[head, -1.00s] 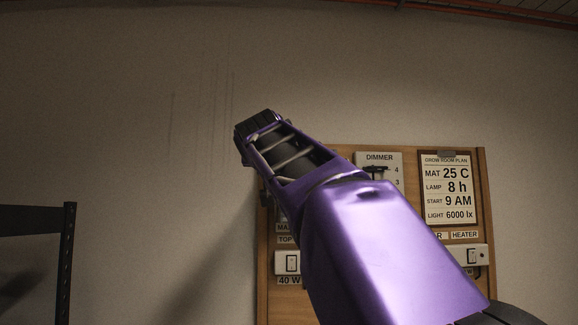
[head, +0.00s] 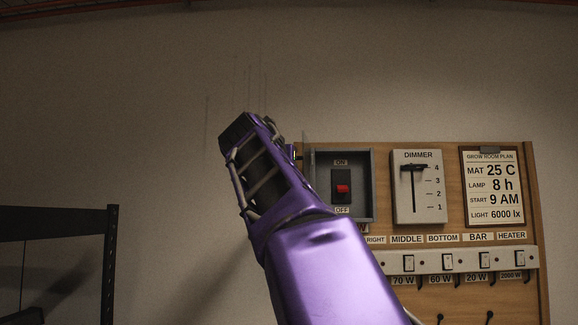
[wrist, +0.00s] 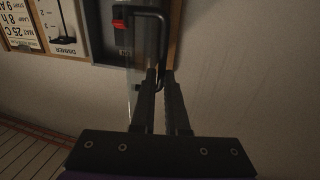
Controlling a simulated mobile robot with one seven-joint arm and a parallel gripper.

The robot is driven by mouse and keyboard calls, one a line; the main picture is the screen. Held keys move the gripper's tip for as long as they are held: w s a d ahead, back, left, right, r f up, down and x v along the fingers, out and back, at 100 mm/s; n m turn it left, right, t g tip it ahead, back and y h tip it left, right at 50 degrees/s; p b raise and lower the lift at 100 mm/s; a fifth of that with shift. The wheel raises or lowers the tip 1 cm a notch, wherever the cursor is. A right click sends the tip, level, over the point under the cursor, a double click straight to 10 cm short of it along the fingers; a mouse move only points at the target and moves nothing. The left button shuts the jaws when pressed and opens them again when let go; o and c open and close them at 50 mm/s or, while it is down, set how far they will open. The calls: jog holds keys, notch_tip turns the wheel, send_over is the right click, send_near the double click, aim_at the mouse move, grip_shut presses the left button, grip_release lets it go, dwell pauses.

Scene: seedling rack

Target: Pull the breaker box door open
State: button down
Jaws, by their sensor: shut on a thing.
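The grey breaker box (head: 371,190) is on the wooden board, with a red switch (head: 343,189) between ON and OFF labels. Its clear door (head: 308,148) stands out from the box's left side, seen nearly edge-on in the head view. In the wrist view, the door pane (wrist: 132,95) is a pale see-through strip beside my fingers. My gripper (wrist: 160,80) is shut on the door's black bar handle (wrist: 164,35). The red switch also shows in the wrist view (wrist: 120,26). In the head view, my arm hides the fingers and handle.
A dimmer panel (head: 419,195) and a grow room plan sheet (head: 490,187) are right of the box. A row of labelled switches (head: 447,261) runs below. A dark shelf rack (head: 111,260) stands at lower left. The wall left of the board is bare.

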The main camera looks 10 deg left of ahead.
jog(key=shift+w+f, duration=0.15)
jog(key=shift+f, duration=0.15)
jog(key=c, duration=0.9)
grip_release()
jog(key=shift+a, duration=0.1)
jog(key=shift+r, duration=0.15)
jog(key=s+b, duration=0.2)
jog(key=s, duration=0.3)
jog(key=s+b, duration=0.3)
jog(key=s, duration=0.3)
jog(key=s+a+b, duration=0.1)
jog(key=s+b, duration=0.1)
jog(key=s, duration=0.4)
jog(key=shift+s+b, duration=0.25)
jog(key=shift+b, duration=0.05)
